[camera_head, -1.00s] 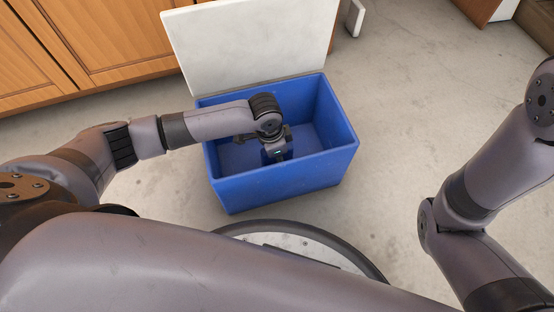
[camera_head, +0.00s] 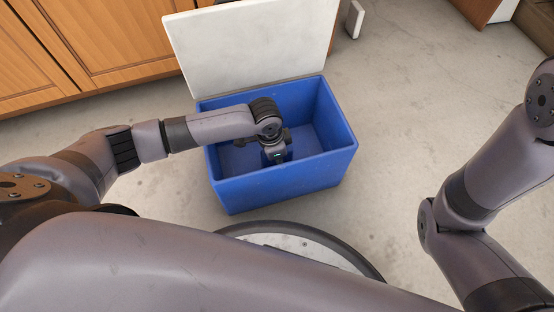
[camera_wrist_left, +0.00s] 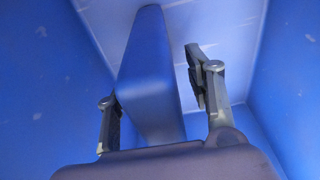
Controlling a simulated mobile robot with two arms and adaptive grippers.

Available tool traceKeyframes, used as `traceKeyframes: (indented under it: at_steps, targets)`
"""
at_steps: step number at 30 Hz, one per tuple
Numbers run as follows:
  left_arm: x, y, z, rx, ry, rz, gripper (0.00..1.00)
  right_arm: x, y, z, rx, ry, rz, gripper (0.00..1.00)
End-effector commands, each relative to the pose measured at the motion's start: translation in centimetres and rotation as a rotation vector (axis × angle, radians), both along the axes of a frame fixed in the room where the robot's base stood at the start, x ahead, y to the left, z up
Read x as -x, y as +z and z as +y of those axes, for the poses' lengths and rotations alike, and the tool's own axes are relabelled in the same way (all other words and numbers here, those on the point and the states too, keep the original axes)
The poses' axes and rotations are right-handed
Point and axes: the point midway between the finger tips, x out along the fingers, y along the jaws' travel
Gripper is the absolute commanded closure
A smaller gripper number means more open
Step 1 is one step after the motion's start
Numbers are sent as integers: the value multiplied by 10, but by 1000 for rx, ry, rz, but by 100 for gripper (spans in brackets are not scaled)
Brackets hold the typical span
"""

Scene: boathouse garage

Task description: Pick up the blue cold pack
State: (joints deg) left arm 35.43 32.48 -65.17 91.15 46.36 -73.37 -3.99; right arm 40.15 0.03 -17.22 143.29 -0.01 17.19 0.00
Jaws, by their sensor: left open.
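The blue cold pack (camera_wrist_left: 151,75) shows in the left wrist view as a blue slab standing on edge inside the blue cooler box. My left gripper (camera_wrist_left: 152,95) is open, with one finger on each side of the pack. I cannot tell whether either finger touches it. In the head view my left arm reaches down into the blue cooler box (camera_head: 285,188), and its wrist and the top of the left gripper (camera_head: 275,155) show inside. The pack is hidden there. My right gripper is outside both views.
The cooler's white lid (camera_head: 250,50) stands open at the back. The box walls (camera_wrist_left: 60,80) rise close on both sides of my left gripper. Wooden cabinets (camera_head: 90,40) stand behind on the left. The concrete floor (camera_head: 400,110) right of the box is clear.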

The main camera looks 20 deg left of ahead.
Motion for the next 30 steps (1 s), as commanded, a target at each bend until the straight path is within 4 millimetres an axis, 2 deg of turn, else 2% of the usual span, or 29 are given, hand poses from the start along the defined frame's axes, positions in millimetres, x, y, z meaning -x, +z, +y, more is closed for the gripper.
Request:
traceKeyframes:
  at_steps: [3, 24, 30]
  targets:
    - [0, 0, 0, 0, 0, 0, 53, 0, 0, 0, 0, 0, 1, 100]
    - [0, 0, 0, 0, 0, 0, 100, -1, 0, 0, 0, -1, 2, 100]
    - [0, 0, 0, 0, 0, 0, 100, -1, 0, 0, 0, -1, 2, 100]
